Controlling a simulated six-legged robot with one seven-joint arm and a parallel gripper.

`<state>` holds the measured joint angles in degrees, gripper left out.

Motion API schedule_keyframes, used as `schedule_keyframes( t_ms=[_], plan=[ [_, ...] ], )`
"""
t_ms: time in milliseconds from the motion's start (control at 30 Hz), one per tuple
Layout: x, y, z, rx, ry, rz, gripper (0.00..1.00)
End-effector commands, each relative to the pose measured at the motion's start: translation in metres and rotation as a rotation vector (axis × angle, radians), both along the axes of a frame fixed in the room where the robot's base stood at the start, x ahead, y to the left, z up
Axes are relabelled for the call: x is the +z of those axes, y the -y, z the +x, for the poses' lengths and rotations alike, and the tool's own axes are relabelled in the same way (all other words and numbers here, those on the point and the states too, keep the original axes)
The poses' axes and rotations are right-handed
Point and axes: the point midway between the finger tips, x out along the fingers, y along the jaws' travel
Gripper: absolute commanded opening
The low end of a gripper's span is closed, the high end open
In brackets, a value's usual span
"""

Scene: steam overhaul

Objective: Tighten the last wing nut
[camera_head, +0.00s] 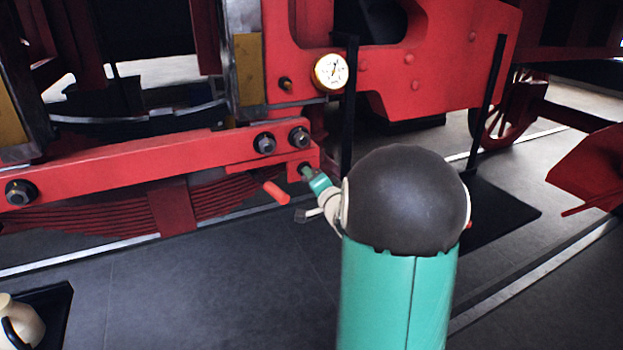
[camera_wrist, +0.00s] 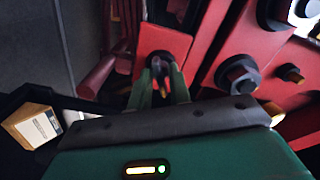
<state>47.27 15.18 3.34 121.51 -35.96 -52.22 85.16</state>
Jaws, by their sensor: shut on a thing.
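The wing nut (camera_wrist: 160,68) sits on a stud in front of a small red plate (camera_wrist: 178,43) in the wrist view. My gripper (camera_wrist: 161,88) has its two green fingers closed on either side of it. In the head view my gripper (camera_head: 309,175) reaches the red block (camera_head: 298,160) at the right end of the red beam (camera_head: 140,160). There the wing nut is mostly hidden by the fingers. How tightly it is seated cannot be told.
Large hex nuts (camera_head: 265,143) sit on the beam just above; one shows close by in the wrist view (camera_wrist: 237,75). A red rod (camera_head: 276,192) sticks out below. A pressure gauge (camera_head: 330,72) is above. A labelled box (camera_wrist: 33,126) is at left.

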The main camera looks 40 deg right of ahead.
Motion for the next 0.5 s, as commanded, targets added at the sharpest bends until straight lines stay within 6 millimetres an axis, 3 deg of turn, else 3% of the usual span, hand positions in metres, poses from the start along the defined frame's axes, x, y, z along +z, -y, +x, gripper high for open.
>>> schedule_keyframes(
  t_ms=[500],
  plan=[
    [-0.0001,-0.0006,0.0000,0.000,0.106,0.370,0.00]
  ],
)
